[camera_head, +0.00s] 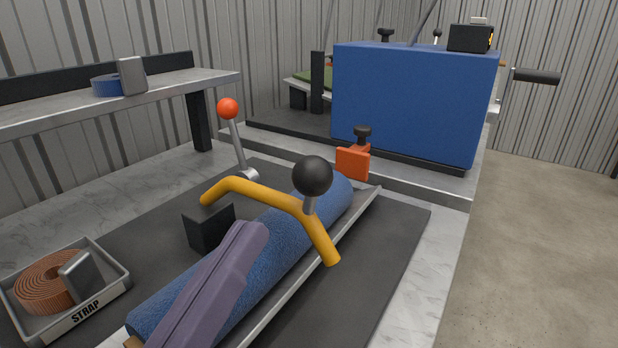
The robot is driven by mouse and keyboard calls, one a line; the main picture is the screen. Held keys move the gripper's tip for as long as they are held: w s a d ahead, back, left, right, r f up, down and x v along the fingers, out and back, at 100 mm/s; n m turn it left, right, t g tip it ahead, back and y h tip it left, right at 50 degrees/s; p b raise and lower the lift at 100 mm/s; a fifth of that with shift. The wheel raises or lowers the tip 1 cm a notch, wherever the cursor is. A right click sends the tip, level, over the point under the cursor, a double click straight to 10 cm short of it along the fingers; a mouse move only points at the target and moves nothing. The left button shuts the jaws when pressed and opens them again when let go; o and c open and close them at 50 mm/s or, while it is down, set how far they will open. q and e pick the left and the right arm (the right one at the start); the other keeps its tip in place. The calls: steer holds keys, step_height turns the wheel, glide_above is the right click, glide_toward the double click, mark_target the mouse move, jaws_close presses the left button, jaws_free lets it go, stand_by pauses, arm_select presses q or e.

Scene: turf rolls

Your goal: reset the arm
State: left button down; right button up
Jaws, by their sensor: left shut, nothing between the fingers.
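A yellow bent arm (258,193) with a black ball knob (312,176) lies across a blue textured roll (290,237) on a dark mat. The arm's right end reaches down past the roll's right side. My left gripper (250,234) is mauve-grey, comes in from the bottom, and is shut and empty. It overlaps the roll's near half in the picture, just short of the yellow arm; I cannot tell whether it touches the roll. Part of the roll is hidden behind it. My right gripper is not in view.
A lever with a red ball (228,109) stands behind the roll, and an orange block (352,163) is at its far end. A tray marked STRAP (95,312) holds a coiled brown strap (48,284). A large blue box (415,105) stands behind. Bare floor lies right.

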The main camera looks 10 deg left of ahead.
arm_select(q)
steer(key=s+a+r+m+g+y+p, duration=0.1)
steer(key=s+a+r+g+y+p, duration=0.15)
steer(key=s+a+g+p, duration=0.5)
steer(key=s+a+r+m+g+y+p, duration=0.1)
steer(key=s+a+r+g+y+p, duration=0.3)
steer(key=g+p, duration=0.6)
step_height(320, 180, up, 35)
steer(key=s+d+p, duration=0.1)
steer(key=d+p, duration=0.1)
steer(key=p, duration=3.4)
steer(key=shift+d+h, duration=0.15)
steer(key=shift+h, duration=0.2)
steer(key=shift+f, duration=0.1)
